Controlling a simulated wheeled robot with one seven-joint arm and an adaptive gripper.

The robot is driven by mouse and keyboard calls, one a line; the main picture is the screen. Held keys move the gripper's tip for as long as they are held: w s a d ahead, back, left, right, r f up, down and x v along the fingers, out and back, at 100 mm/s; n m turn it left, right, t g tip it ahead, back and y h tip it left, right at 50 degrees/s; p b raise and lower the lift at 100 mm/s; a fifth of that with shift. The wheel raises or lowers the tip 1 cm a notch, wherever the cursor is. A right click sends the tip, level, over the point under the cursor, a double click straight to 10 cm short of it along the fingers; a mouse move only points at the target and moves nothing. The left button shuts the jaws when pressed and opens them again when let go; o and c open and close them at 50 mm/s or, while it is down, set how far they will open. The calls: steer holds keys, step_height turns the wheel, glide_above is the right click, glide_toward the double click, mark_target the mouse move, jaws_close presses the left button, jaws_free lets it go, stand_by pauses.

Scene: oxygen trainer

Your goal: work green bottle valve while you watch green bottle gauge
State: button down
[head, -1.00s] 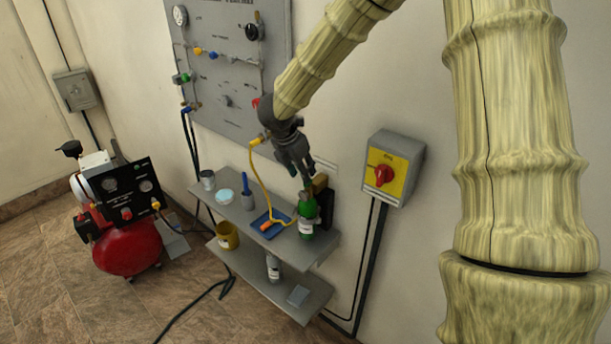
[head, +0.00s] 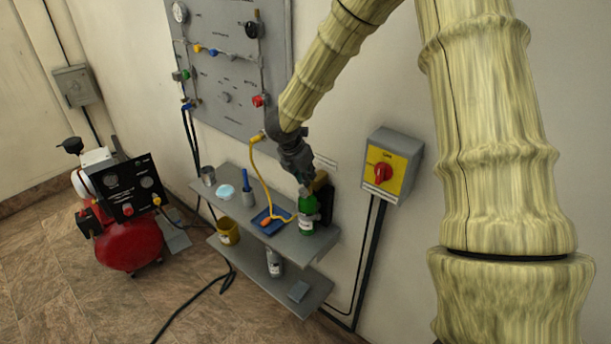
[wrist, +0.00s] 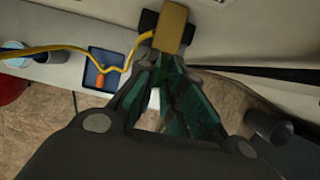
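The green bottle (head: 307,214) stands upright near the right end of the upper shelf. My gripper (head: 304,183) points down onto its top and covers the valve. A brass-coloured block (head: 320,182) sits just behind the bottle top and also shows beyond my fingertips in the wrist view (wrist: 172,28). In the wrist view my gripper (wrist: 165,62) has its fingers close together at the tips, with a pale gap lower between them. I cannot tell whether they touch or hold the valve. I cannot pick out the green bottle's gauge or read any dial.
A yellow hose (head: 263,180) hangs beside my gripper down to a blue tray (head: 262,214). A switch box (head: 391,170) with a red knob is on the wall to the right. A panel (head: 222,125) with gauges and valves is behind. A red compressor (head: 132,245) stands left.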

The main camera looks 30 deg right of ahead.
stand_by(0.4)
steer(key=shift+s+f+n+t+b, duration=0.1)
steer(key=shift+n+t+b, duration=0.2)
steer(key=shift+n+b, duration=0.5)
steer(key=n, duration=0.2)
steer(key=shift+s+d+n+t+y, duration=0.1)
steer(key=shift+d+n+t+y, duration=0.05)
steer(key=shift+n+t+y, duration=0.25)
steer(key=n, duration=0.1)
steer(key=n+y, duration=0.1)
steer(key=n, duration=0.1)
steer(key=shift+s+d+r+t+p, duration=0.1)
steer(key=shift+r+t+p, duration=0.1)
steer(key=shift+t+p, duration=0.15)
steer(key=shift+d+n+t+y+p, duration=0.15)
steer(key=shift+n+t+y+p, duration=0.4)
steer(key=shift+n, duration=1.15)
steer(key=c, duration=1.5)
jaws_free()
steer(key=shift+f, duration=0.1)
steer(key=shift+c, duration=0.2)
